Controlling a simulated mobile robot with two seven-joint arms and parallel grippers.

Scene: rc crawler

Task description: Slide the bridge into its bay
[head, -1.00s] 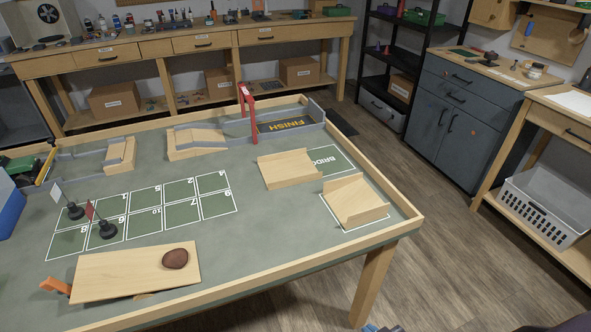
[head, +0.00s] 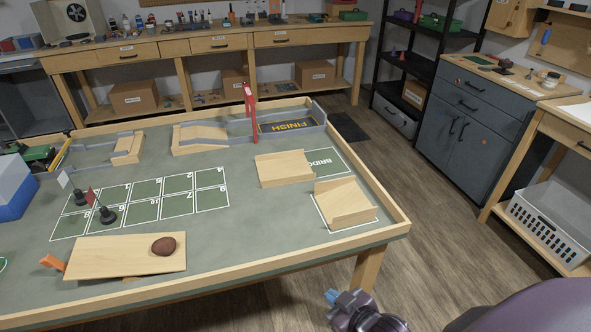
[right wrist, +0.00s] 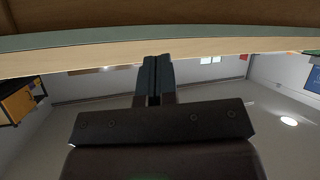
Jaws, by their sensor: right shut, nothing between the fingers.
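The bay is a green, white-outlined patch lettered "BRIDGE" (head: 325,161) near the table's right end. A pale wooden piece with a low raised edge (head: 284,171) stands beside and partly over its left side. A second wooden piece with two side walls (head: 345,204) sits just in front, on another white-outlined patch. I cannot tell for sure which one is the bridge. My right gripper (head: 332,296) is outside the table's front edge, apart from both pieces. Its fingers (right wrist: 154,78) are shut and empty in the right wrist view. My left gripper is out of view.
A raised wooden rim (head: 391,197) borders the table. A red gate post (head: 252,115) and the finish lane (head: 292,126) stand behind the bay. A tilted board (head: 120,256) with a brown stone (head: 164,246) lies front left. The middle of the table is mostly bare.

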